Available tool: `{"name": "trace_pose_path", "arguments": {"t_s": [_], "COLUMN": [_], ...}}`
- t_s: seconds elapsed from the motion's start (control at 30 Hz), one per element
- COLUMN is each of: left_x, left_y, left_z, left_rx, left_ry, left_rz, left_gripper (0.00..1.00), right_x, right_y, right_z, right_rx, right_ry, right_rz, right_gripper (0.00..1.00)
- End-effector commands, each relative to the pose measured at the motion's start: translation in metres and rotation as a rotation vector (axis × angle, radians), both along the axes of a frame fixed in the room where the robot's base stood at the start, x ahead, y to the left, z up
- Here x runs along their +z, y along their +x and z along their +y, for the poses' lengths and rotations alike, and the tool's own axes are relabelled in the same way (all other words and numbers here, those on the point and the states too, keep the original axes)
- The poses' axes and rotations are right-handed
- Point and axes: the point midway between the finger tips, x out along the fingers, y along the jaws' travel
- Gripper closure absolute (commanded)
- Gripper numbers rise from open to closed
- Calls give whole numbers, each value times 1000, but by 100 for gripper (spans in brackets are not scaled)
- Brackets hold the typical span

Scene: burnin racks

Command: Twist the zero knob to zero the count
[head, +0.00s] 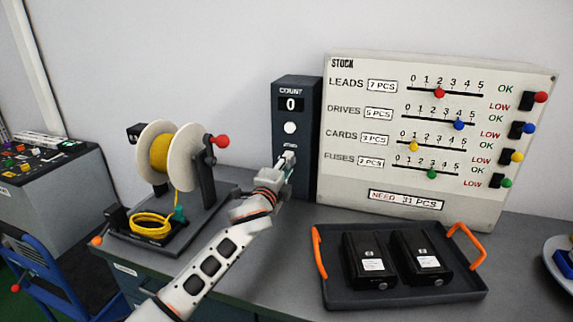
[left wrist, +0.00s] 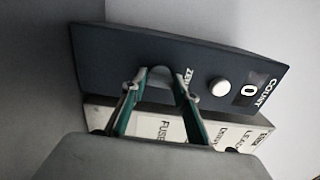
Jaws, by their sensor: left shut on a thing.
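The dark count box (head: 311,150) stands upright against the wall, left of the stock board. Its display (head: 291,104) reads 0, and a round white button (head: 290,128) sits below it. My left gripper (head: 288,160) is at the lower front of the box, over the zero knob. The display (left wrist: 249,89) and white button (left wrist: 219,88) show there too. My right gripper is not in view.
A stock board (head: 500,75) with coloured sliders stands to the right. A dark tray (head: 340,295) with orange handles holds two black drives. A reel (head: 190,150) of yellow cord stands left of my arm. Bench space between the reel and tray is partly covered by my arm.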

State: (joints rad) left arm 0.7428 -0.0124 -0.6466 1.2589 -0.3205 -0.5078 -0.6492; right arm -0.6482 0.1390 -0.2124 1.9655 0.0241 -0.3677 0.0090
Motion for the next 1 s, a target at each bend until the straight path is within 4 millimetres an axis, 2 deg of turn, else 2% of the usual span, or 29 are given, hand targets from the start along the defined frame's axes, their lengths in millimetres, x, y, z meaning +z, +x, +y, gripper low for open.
{"name": "trace_pose_path", "arguments": {"t_s": [0.63, 0.67, 0.7, 1.0], "left_x": [-2, -2, -2, -1], "left_y": [0, 0, 0, 0], "left_z": [0, 0, 0, 0], "left_rx": [0, 0, 0, 0], "left_ry": [-50, -50, -50, -48], "left_rz": [18, 18, 18, 17], "left_gripper": [92, 66, 56, 54], "right_x": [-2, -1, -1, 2], "right_y": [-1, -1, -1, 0], "right_z": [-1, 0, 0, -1], "right_rx": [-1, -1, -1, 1], "right_ry": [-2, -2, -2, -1], "right_rz": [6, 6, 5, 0], "right_gripper": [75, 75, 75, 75]}}
